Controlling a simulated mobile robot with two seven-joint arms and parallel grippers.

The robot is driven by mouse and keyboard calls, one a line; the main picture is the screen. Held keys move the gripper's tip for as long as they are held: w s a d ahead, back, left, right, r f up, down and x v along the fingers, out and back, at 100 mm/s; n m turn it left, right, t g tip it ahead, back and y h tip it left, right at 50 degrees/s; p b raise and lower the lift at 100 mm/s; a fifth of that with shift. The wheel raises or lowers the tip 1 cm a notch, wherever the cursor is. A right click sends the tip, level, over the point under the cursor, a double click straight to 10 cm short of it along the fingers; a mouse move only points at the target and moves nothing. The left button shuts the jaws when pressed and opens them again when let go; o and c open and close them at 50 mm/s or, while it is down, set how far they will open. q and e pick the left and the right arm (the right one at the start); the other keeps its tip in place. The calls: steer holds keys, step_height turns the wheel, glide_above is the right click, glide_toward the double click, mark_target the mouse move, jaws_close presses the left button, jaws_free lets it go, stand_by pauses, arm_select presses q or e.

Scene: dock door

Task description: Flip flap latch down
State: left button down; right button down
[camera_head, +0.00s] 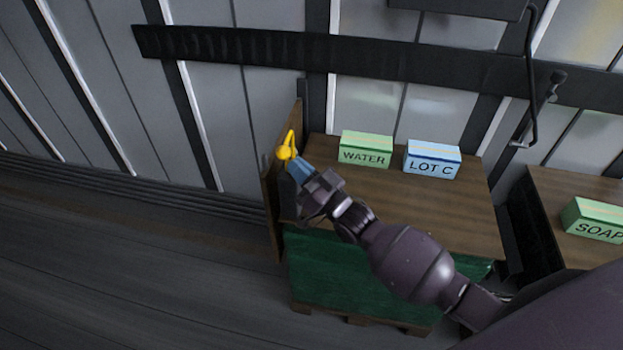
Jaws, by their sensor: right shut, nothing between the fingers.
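The yellow flap latch (285,150) is at the top of the upright wooden flap (270,200) on the left side of a wood-topped crate (440,215). A thin part of the latch rises above its rounded knob. My right gripper (297,168) is shut with nothing in it, its bluish fingertips right beside the latch's lower end. I cannot tell whether they touch it. The gripper hides part of the flap and the crate's left edge. My left gripper is not in view.
A green WATER box (365,150) and a blue LOT C box (431,160) stand on the crate top. A SOAP box (594,219) is on another wooden top at the right. A dark bar (240,47) crosses the wall behind. The floor at left is clear.

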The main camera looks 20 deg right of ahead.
steer(key=shift+w+a+r, duration=0.15)
steer(key=shift+w, duration=0.1)
stand_by(0.3)
